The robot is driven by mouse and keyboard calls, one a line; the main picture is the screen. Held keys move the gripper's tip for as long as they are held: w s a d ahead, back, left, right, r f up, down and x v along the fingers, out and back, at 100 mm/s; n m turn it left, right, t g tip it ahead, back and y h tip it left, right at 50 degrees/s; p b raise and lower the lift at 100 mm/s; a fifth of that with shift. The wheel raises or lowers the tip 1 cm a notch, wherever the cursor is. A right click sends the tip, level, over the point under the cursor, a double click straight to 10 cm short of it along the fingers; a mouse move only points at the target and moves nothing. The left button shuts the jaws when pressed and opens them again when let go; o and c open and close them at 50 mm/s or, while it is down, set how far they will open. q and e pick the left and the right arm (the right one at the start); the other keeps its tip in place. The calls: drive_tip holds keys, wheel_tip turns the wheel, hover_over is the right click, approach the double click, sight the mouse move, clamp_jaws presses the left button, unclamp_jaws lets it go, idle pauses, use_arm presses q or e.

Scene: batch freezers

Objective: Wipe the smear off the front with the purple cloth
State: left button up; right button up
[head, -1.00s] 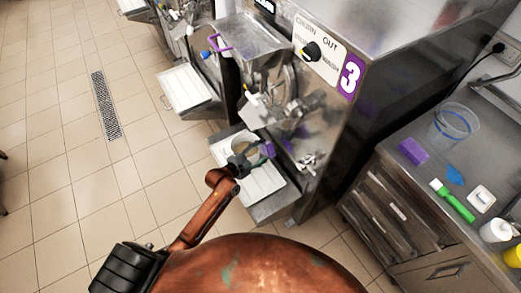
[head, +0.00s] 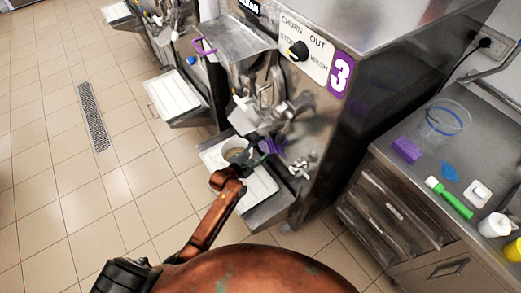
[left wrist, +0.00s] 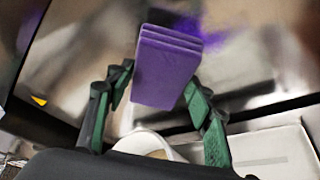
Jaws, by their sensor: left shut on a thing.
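My left gripper (head: 257,158) is shut on the purple cloth (head: 271,147), low at the front of the steel freezer (head: 300,117) marked 3. In the left wrist view the folded cloth (left wrist: 165,68) stands out ahead between the green-padded fingers (left wrist: 152,100). The steel front (left wrist: 245,62) lies behind it, blurred, with a purple reflection beside the cloth. Whether the cloth touches the front is unclear. I cannot pick out the smear for certain among the blurred patches and reflections. My right gripper is in neither view.
A white container (head: 236,149) stands on the freezer's drip shelf (head: 262,217), close by my gripper. Taps and handles (head: 303,164) jut from the front. The right counter (head: 420,207) holds a purple block (head: 406,150), green brush (head: 450,198) and clear tub (head: 445,118). Floor at left is open.

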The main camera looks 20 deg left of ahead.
sight(270, 153)
use_arm(q)
drive_tip(key=shift+w+d, duration=0.6)
drive_tip(key=shift+w, duration=0.15)
idle(0.8)
drive_tip(key=d+p, duration=0.1)
drive_tip(key=s+d+p, duration=0.1)
drive_tip(key=shift+s+r+p, duration=0.2)
drive_tip(key=shift+s+p, duration=0.1)
drive_tip(key=shift+p, duration=0.05)
drive_tip(key=shift+s+d+f+p, duration=0.15)
drive_tip(key=shift+s+d+p, duration=0.3)
drive_tip(key=shift+d, duration=0.05)
drive_tip(key=shift+s+d+p, duration=0.75)
drive_tip(key=shift+d+p, duration=0.2)
drive_tip(key=shift+d, duration=0.15)
drive_tip(key=shift+s+d, duration=0.25)
drive_tip(key=shift+d, duration=0.1)
